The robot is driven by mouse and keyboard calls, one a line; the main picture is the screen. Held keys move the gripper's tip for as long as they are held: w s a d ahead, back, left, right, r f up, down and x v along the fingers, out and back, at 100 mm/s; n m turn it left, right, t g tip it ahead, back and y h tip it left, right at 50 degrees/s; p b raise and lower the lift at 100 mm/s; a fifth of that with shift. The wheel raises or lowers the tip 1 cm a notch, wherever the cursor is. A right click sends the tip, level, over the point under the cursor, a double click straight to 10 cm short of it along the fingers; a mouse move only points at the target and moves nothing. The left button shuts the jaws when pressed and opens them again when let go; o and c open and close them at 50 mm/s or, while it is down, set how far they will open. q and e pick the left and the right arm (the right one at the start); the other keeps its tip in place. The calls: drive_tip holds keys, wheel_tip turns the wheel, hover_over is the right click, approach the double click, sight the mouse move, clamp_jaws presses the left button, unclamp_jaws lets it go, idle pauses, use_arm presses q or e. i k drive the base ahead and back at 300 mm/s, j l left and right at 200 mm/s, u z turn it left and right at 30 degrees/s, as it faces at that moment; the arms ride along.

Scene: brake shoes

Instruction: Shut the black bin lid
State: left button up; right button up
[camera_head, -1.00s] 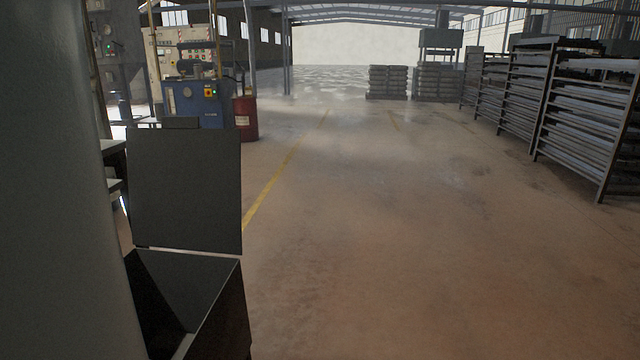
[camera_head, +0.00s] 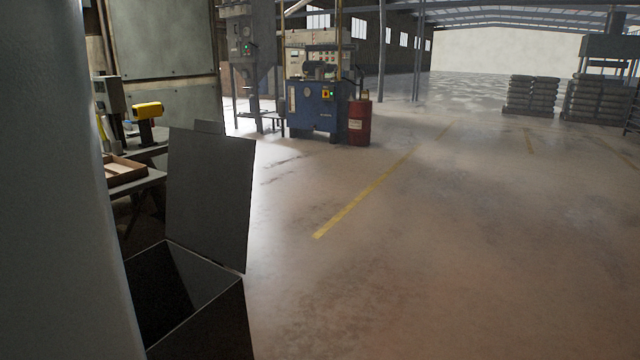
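The black bin (camera_head: 213,325) stands on the floor at the lower left of the head view. Its lid (camera_head: 209,195) is open and stands nearly upright at the bin's far side. The bin's inside shows dark, and I cannot make out anything in it. A large grey surface fills the left edge of the view and hides the bin's left part. Neither of my grippers is in view.
A workbench (camera_head: 149,182) with a cardboard tray (camera_head: 122,170) and a yellow device (camera_head: 147,110) stands behind the bin at left. Farther back are a blue machine (camera_head: 312,108) and a red drum (camera_head: 359,123). The floor to the right is clear.

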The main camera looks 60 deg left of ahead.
sight(210, 174)
drive_tip(key=i+j+u, duration=0.2)
drive_tip(key=i+u, duration=0.8)
drive_tip(key=i+l+u, duration=0.15)
drive_tip(key=i+u, duration=0.5)
drive_tip(key=u, duration=0.35)
drive_tip(key=i+u, duration=0.2)
drive_tip(key=u, duration=0.3)
drive_tip(key=i+u, duration=0.2)
drive_tip(key=u, duration=0.3)
drive_tip(key=i+l+u, duration=0.1)
drive_tip(key=u, duration=0.4)
drive_tip(key=i+l+u, duration=0.1)
drive_tip(key=l+u, duration=0.2)
drive_tip(key=u, duration=0.15)
drive_tip(key=i+l+u, duration=0.15)
drive_tip(key=u, duration=0.2)
drive_tip(key=i+l+u, duration=0.2)
drive_tip(key=u, duration=0.15)
drive_tip(key=i+l+u, duration=0.15)
drive_tip(key=l+u, duration=0.15)
